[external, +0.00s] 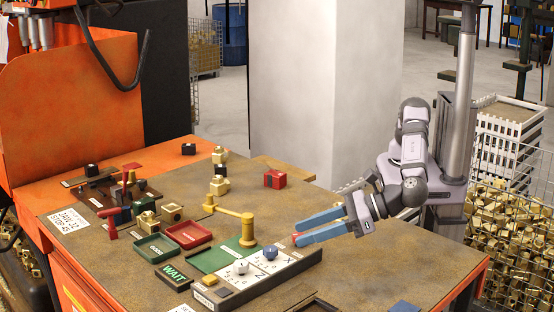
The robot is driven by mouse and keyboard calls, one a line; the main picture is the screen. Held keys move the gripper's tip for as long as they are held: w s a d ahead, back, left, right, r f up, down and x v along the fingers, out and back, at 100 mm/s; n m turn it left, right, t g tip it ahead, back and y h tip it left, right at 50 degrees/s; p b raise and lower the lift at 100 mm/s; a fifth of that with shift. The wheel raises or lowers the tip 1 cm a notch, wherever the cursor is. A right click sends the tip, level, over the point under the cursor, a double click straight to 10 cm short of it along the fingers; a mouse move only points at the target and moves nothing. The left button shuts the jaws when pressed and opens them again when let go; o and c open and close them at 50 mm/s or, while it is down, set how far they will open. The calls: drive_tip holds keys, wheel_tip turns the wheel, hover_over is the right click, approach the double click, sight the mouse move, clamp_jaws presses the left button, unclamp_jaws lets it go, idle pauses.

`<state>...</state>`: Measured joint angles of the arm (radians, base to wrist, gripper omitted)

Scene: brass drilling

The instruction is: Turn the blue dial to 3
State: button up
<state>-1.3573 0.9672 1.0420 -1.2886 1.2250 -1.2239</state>
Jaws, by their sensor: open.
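The blue dial (270,253) sits on a pale control panel (235,290) near the front middle of the bench. Printed marks surround the dial, but they are too small to read, so its setting cannot be told. A white dial (240,266) is on the same panel, to its left. My gripper (298,232) has two long blue fingers, held apart and pointing left. Its fingertips are to the right of and above the blue dial in the picture, apart from it. A small red patch shows between the fingertips; I cannot tell what it is.
A yellow crank-like arm (235,213) stands on a green plate just behind the panel. A red block (275,179) is farther back. The bench right of the panel is mostly clear.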

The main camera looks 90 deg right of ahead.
wheel_tip(320, 180, up, 9)
drive_tip(key=w+d+f+m+g+y+p, duration=0.1)
drive_tip(key=w+f+m+g+y+p, duration=0.3)
drive_tip(key=f+m+g+y+p, duration=0.45)
drive_tip(key=d+r+m+t+y+p, duration=0.25)
drive_tip(key=d+r+m, duration=0.55)
drive_tip(key=m, duration=0.7)
drive_tip(key=shift+m+g+y, duration=0.25)
drive_tip(key=shift+g+y, duration=0.05)
drive_tip(key=shift+g, duration=0.1)
drive_tip(key=f, duration=0.3)
drive_tip(key=a+f, duration=0.1)
drive_tip(key=f, duration=0.5)
drive_tip(key=shift+w+a+b, duration=0.15)
drive_tip(key=shift+w+b, duration=0.1)
drive_tip(key=shift+b, duration=0.1)
drive_tip(key=shift+f, duration=0.4)
drive_tip(key=shift+a, duration=0.1)
